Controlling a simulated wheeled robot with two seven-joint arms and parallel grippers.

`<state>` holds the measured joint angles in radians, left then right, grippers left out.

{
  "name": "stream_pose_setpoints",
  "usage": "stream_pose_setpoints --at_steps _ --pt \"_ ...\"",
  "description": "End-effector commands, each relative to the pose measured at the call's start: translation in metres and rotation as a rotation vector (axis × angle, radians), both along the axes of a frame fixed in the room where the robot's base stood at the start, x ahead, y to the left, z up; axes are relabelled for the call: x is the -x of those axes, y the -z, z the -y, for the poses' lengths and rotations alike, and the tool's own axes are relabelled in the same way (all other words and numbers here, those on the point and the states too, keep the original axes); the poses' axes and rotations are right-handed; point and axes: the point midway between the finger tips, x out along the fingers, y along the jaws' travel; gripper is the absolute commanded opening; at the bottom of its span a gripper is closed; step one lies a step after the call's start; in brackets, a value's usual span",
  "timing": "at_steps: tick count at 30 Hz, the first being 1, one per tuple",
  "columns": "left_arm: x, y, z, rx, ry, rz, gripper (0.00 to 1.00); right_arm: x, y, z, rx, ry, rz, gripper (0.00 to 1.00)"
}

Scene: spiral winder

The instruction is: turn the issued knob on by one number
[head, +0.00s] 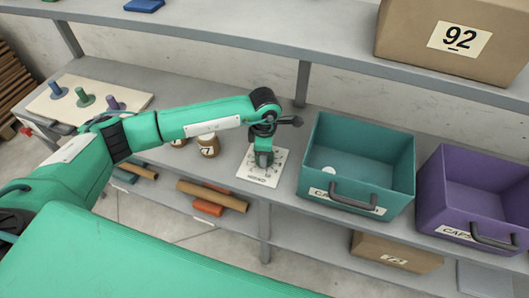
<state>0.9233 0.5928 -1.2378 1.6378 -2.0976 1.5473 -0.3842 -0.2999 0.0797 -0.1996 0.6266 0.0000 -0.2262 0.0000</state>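A white dial plate (255,178) with dark marks lies on the shelf left of the teal bin. Its lower edge carries small lettering that I cannot read. My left gripper (264,166) points down over the middle of the plate. The gripper covers the knob there, so I cannot see the knob, its pointer or whether the fingers are around it. The fingers are too small and hidden to tell open from shut. My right gripper is not in view.
A teal bin (311,160) and a purple bin (431,200) stand right of the plate. A brown jar (208,150) marked 7 stands left of it. A board (65,112) with coloured pegs is far left. The upper shelf (230,32) holds a box (405,35) marked 92.

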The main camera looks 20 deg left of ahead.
Motion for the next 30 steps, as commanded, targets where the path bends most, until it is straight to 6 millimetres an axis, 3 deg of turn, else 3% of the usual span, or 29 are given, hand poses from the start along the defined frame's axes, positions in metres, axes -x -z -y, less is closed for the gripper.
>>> stream_pose_setpoints --at_steps 7,8,10,11,21,30 --pt "-0.001 -0.002 -0.001 -0.001 -0.002 0.003 0.3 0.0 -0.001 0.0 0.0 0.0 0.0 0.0" --pt "-0.001 -0.002 -0.001 -0.001 -0.003 0.003 0.58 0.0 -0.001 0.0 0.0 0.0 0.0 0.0" --pt "-0.001 -0.002 -0.001 -0.001 -0.003 0.003 0.72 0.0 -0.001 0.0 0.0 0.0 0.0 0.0" --pt "-0.001 -0.001 -0.001 0.0 -0.003 0.002 0.75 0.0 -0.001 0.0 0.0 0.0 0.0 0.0" --pt "-0.001 -0.005 0.0 0.001 -0.002 0.002 0.75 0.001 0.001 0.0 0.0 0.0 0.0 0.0" --pt "-0.001 -0.051 0.0 0.001 -0.001 0.004 0.75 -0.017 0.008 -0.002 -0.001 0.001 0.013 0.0"
